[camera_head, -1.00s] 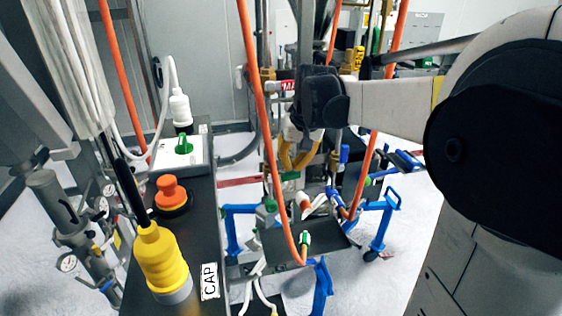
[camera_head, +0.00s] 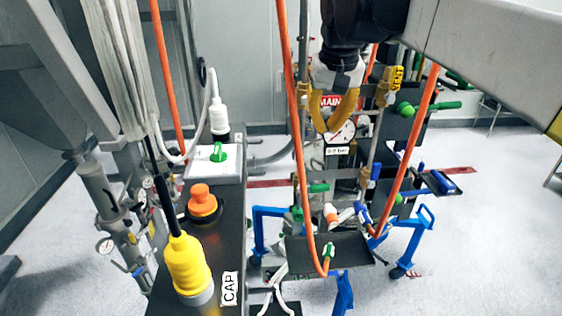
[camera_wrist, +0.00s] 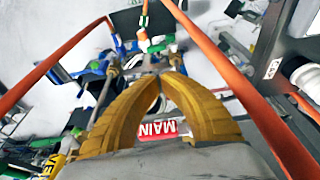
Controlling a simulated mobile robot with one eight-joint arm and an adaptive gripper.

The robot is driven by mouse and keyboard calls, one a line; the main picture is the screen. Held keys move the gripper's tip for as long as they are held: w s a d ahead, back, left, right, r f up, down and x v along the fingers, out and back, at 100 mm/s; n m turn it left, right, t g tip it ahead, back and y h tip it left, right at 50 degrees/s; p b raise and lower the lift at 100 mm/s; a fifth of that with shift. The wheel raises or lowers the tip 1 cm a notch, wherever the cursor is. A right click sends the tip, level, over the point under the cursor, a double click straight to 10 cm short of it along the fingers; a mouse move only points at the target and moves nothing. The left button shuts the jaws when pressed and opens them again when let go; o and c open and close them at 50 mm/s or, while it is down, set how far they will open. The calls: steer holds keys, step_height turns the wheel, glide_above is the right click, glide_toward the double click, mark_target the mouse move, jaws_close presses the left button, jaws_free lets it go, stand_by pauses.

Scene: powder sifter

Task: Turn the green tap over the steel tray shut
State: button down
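A dark tray (camera_head: 300,248) hangs low on the blue-legged frame. A green-handled fitting (camera_head: 328,252) stands over its front, by an orange hose. Another green handle (camera_head: 318,188) lies behind and above the tray. I cannot tell which of them is the named tap. My gripper (camera_head: 329,131) has yellow curved fingers and hangs above and behind the tray, apart from both handles. In the wrist view the fingertips (camera_wrist: 161,77) come together with nothing seen between them. The tray (camera_wrist: 128,22) appears beyond them at the top.
Orange hoses (camera_head: 299,130) run down on both sides of my gripper. A pressure gauge (camera_head: 346,132) is close to the fingers. A black console (camera_head: 222,220) with an orange button (camera_head: 202,198) and a yellow plug (camera_head: 187,262) stands at left. Open floor lies to the right.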

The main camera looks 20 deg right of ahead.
mark_target(319, 185)
steer(key=p+x, duration=0.2)
steer(key=x, duration=1.6)
steer(key=shift+f, duration=0.45)
steer(key=shift+d+f+b, duration=0.15)
steer(key=shift+f+b, duration=0.6)
steer(key=shift+b, duration=0.15)
steer(key=shift+s+r, duration=0.1)
